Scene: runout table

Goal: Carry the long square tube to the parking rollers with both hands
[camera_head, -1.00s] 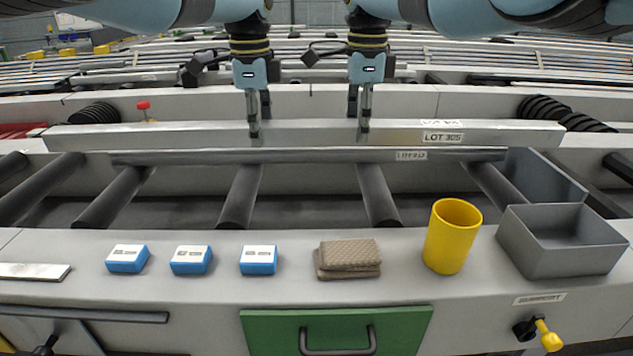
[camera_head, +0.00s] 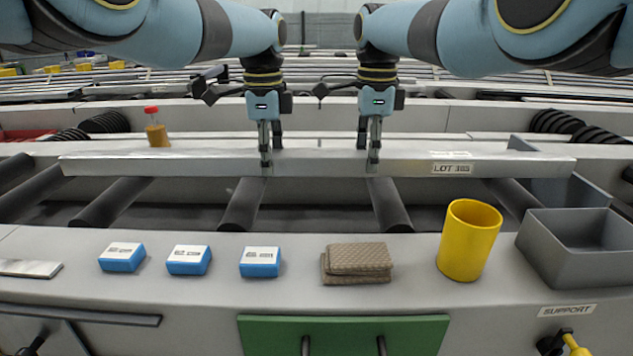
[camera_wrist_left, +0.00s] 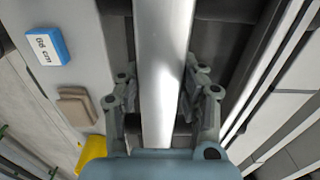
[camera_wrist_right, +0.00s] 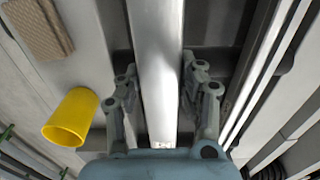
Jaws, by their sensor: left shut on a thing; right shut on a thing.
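The long square tube (camera_head: 330,168) is light grey metal with a LOT label near its right end. It lies level across the head view above the dark rollers (camera_head: 243,204). I cannot tell whether it touches them. My left gripper (camera_head: 269,155) is shut on the tube left of its middle, and my right gripper (camera_head: 368,154) is shut on it right of its middle. The tube also runs between the fingers in the left wrist view (camera_wrist_left: 163,70) and the right wrist view (camera_wrist_right: 158,70). The fingers' far sides are hidden.
The front ledge carries several blue blocks (camera_head: 189,260), a folded brown cloth (camera_head: 358,262), a yellow cup (camera_head: 469,240) and a grey bin (camera_head: 575,262). A red-topped amber bottle (camera_head: 157,132) stands behind the tube. More metal lengths lie at the back.

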